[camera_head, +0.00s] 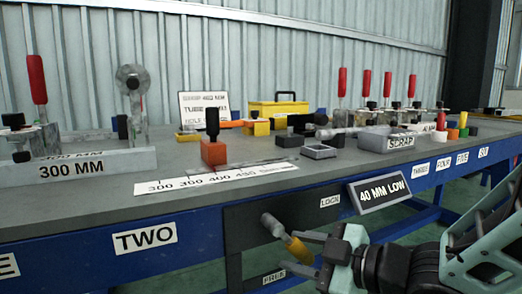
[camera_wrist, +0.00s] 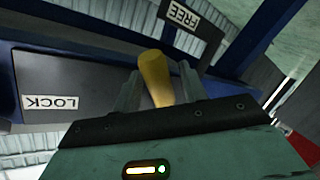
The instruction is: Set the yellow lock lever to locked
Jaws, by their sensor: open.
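The yellow lock lever (camera_head: 297,249) sits on a grey pivot (camera_head: 272,224) on the dark panel at the bench front. It slants down and to the right from the pivot. The LOCK label (camera_head: 330,201) is on the panel's upper right and the FREE label (camera_head: 274,277) is below. My gripper (camera_head: 296,253) is open at the lever, with one finger on each side of the yellow handle. In the wrist view the yellow handle (camera_wrist: 155,78) stands between the two fingers (camera_wrist: 157,88). I cannot tell whether either finger touches it. The pivot is hidden in the wrist view.
The 40 MM LOW sign (camera_head: 384,193) hangs at the bench edge, above and right of my gripper. The grey bench top (camera_head: 100,200) carries an orange block (camera_head: 214,153), a SCRAP tray (camera_head: 400,143) and several red-handled clamps. Open floor shows below the bench at right.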

